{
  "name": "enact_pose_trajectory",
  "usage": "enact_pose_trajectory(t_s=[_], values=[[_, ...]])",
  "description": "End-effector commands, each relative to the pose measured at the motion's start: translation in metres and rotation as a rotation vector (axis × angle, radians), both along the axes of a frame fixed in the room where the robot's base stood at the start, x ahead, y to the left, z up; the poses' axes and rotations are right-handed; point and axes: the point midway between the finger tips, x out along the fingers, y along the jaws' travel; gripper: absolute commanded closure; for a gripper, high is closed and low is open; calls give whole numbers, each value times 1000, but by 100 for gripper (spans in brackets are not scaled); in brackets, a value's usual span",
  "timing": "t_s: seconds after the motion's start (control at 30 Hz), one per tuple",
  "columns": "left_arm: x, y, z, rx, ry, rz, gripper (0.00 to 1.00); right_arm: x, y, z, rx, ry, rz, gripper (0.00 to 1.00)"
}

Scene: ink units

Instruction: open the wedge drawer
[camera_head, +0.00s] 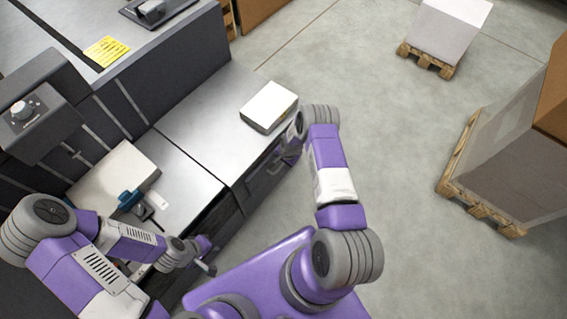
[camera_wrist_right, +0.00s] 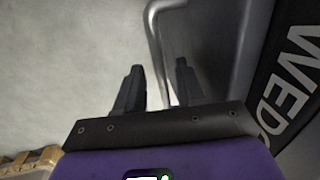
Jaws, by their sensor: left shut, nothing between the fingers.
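The wedge drawer's dark front shows at the right in the right wrist view, with white lettering "WED…" (camera_wrist_right: 292,85) on a black strip. Its metal bar handle (camera_wrist_right: 154,38) runs down between the two fingers of my right gripper (camera_wrist_right: 160,85). The fingers are apart, one on each side of the bar, with no clear contact. In the head view the cabinet front and handle (camera_head: 268,170) show beside my right wrist, and the right fingertips are largely hidden. My left gripper (camera_head: 209,267) is low by the near cabinet front, shut and empty.
A white box (camera_head: 269,107) sits on the grey counter (camera_head: 205,110) above the drawer. A pale panel (camera_head: 115,178) with a blue item (camera_head: 129,199) lies on the nearer counter. Pallets with boxes (camera_head: 446,35) stand on the floor at right. The floor before the cabinet is clear.

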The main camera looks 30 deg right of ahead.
Motion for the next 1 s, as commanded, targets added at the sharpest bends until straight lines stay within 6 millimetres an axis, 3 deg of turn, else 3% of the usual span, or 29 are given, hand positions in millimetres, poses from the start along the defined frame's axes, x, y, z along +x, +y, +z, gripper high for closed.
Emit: enact_pose_trajectory(t_s=[0.2, 0.47, 0.83, 1.0], values=[[0, 0, 0, 0, 0, 0, 100, 0, 0, 0, 0, 0, 0, 62], [0, 0, 0, 0, 0, 0, 100, 0, 0, 0, 0, 0, 0, 100], [0, 0, 1, 0, 0, 0, 100, -1, 0, 0, 0, 0, 0, 100], [0, 0, 9, 0, 0, 0, 100, -15, -2, 2, 2, 3, 1, 100]])
